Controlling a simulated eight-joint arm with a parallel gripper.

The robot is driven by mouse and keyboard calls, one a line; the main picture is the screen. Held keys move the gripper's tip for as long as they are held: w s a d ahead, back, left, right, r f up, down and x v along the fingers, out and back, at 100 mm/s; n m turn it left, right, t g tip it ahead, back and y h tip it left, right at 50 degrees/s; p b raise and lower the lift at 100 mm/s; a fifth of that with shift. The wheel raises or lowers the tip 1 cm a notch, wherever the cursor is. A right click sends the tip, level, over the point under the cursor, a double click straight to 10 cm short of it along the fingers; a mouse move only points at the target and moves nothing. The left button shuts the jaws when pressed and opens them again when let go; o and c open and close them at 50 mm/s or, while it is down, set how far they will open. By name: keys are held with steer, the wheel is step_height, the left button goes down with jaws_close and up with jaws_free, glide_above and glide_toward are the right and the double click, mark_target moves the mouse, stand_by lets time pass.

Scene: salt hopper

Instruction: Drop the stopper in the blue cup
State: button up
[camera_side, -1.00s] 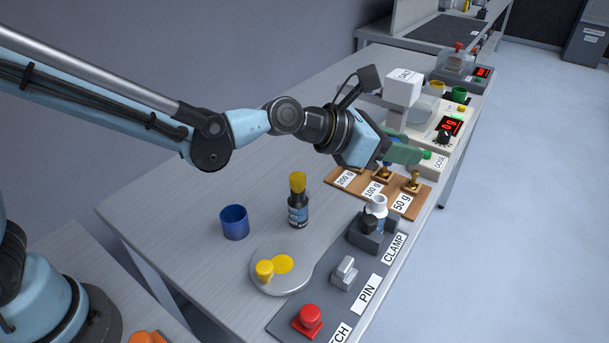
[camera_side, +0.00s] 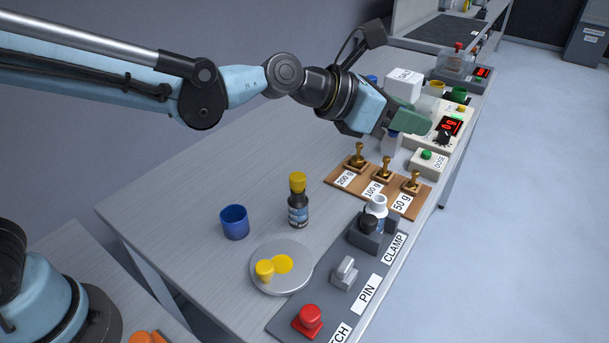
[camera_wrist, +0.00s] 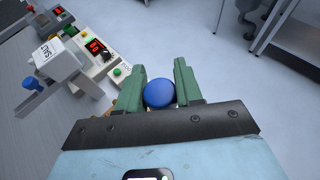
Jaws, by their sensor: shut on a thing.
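My gripper (camera_side: 412,122) has green fingers and is raised above the far part of the bench, in front of the salt hopper. In the wrist view my gripper (camera_wrist: 160,88) is shut on a round blue stopper (camera_wrist: 159,93), which sits between the two fingers. In the side view the fingers hide the stopper. The blue cup (camera_side: 235,224) stands upright on the bench at the left, well away from my gripper; its inside is dark and I cannot see its bottom.
A dark bottle with a yellow cap (camera_side: 298,203) stands right of the cup. A round plate (camera_side: 291,286) with yellow pieces lies in front. Brass weights on a wooden board (camera_side: 340,184), a clamp panel (camera_side: 283,322) and the salt hopper (camera_side: 403,86) line the bench. Bare bench surrounds the cup.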

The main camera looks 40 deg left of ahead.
steer(key=shift+r, duration=0.8)
steer(key=s+a+f+m+g+h, duration=0.2)
steer(key=s+a+f+m+g, duration=0.15)
steer(key=a, duration=0.75)
steer(key=s+a+r+m+g+h, duration=0.3)
steer(key=s+a+m+g, duration=0.3)
steer(key=s+a, duration=0.45)
step_height(320, 180, down, 16)
steer(key=s+d, duration=0.1)
steer(key=shift+s+d+y, duration=0.2)
steer(key=shift+d+y, duration=0.1)
steer(key=shift+r+n, duration=0.1)
steer(key=shift+n, duration=0.15)
steer(key=o, duration=1.1)
